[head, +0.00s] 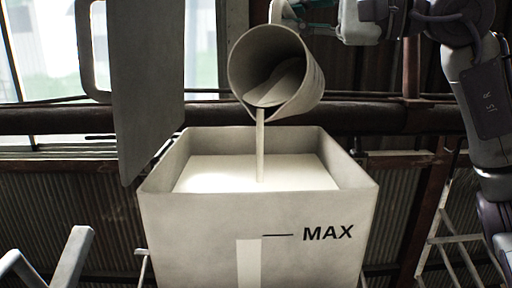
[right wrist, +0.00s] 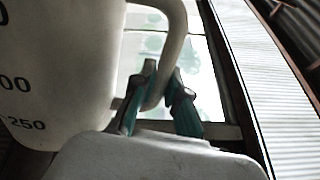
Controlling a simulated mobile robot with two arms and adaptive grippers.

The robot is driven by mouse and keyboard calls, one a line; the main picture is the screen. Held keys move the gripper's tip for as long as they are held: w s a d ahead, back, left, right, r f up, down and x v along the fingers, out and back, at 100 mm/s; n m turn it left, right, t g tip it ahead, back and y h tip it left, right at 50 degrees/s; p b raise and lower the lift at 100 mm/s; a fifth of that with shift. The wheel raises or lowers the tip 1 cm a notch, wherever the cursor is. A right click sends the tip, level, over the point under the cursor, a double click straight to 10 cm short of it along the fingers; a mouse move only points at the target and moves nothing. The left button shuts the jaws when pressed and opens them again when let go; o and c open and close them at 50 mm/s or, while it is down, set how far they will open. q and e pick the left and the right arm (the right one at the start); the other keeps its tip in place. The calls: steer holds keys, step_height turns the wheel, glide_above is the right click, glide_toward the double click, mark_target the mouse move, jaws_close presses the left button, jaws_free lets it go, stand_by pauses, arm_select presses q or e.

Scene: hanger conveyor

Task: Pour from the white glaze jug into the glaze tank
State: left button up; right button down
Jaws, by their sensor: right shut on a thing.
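The white glaze jug (head: 312,72) is tilted steeply, mouth down, above the glaze tank (head: 200,225). A pale stream (head: 260,140) runs from its lip into the white glaze (head: 285,172) in the tank. Some glaze still shows inside the jug. A pale strip on the tank's front reaches to about the MAX line. My right gripper (head: 290,12) is at the top of the head view, behind the jug. In the right wrist view its teal fingers (right wrist: 160,105) are shut on the jug's handle (right wrist: 178,40); the jug's wall (right wrist: 60,60) shows volume marks. My left gripper is out of view.
A large grey slab-like piece with a loop handle (head: 145,90) hangs at the left, close to the tank's left side. A dark horizontal pipe (head: 60,120) runs behind the tank. Pale metal frames (head: 70,262) stand at the lower left and right.

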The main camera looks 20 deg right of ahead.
mark_target(299, 56)
steer(key=shift+s+a+f+n, duration=0.2)
steer(key=shift+s+a+n, duration=0.2)
steer(key=shift+s+n, duration=0.2)
stand_by(1.0)
steer(key=shift+w, duration=0.1)
steer(key=w+m, duration=0.1)
steer(key=w+d+m+p, duration=0.1)
steer(key=d+r+m, duration=0.1)
steer(key=m, duration=0.1)
steer(key=shift+w+d, duration=0.2)
steer(key=shift+w, duration=0.2)
steer(key=shift+w+d+m+p, duration=0.25)
steer(key=shift+w+m+p, duration=0.05)
steer(key=shift+m+p, duration=0.1)
steer(key=shift+w+d+f, duration=0.15)
steer(key=shift+f+m, duration=0.15)
steer(key=shift+m, duration=0.15)
steer(key=m, duration=0.1)
steer(key=f+m, duration=0.1)
steer(key=shift+w+d+f+m+b, duration=0.2)
steer(key=shift+m+b, duration=0.1)
steer(key=shift+b, duration=0.1)
steer(key=shift+w+d+f+m, duration=0.3)
steer(key=shift+f+m, duration=0.05)
steer(key=shift+m, duration=0.65)
